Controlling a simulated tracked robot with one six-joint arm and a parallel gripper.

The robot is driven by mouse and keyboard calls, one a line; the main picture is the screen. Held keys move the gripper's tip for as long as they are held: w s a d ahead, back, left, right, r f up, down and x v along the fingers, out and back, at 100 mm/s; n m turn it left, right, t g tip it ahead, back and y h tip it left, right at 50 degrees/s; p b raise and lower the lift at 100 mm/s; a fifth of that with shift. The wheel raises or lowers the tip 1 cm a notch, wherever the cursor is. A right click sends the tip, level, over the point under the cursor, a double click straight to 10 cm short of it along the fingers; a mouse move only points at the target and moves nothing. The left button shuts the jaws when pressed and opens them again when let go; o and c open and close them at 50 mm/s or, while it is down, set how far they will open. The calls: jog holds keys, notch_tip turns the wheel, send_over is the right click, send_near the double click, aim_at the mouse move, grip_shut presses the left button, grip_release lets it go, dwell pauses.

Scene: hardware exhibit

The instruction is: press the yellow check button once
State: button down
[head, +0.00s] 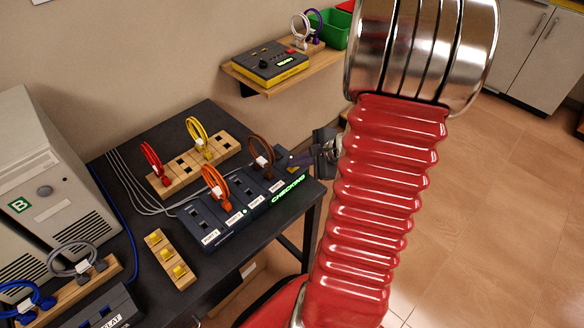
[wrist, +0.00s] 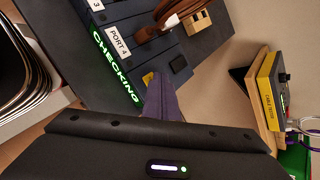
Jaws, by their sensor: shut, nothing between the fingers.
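The yellow check button (wrist: 148,78) shows as a small yellow patch at the end of the dark port box (head: 240,205), beside the port with the brown cable (head: 262,152). My gripper (head: 296,163) is shut and empty. In the wrist view its fingertips (wrist: 157,82) are right at the button and hide part of it. I cannot tell whether they touch it. The green display (head: 289,190) on the box's front edge reads "CHECKING". An orange cable (head: 216,188) is also plugged into the box.
A wooden block (head: 195,165) with red and yellow cables stands behind the box. A small wooden block (head: 170,260) with yellow pieces lies at the front left. A grey computer case (head: 40,165) stands left. A wall shelf (head: 310,72) holds a yellow-black tester (head: 270,64).

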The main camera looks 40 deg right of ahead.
aim_at(297, 170)
jog(key=shift+r, duration=0.8)
jog(key=shift+r, duration=0.1)
notch_tip(297, 170, up, 5)
jog(key=shift+f, duration=0.1)
dwell(0.5)
dwell(0.8)
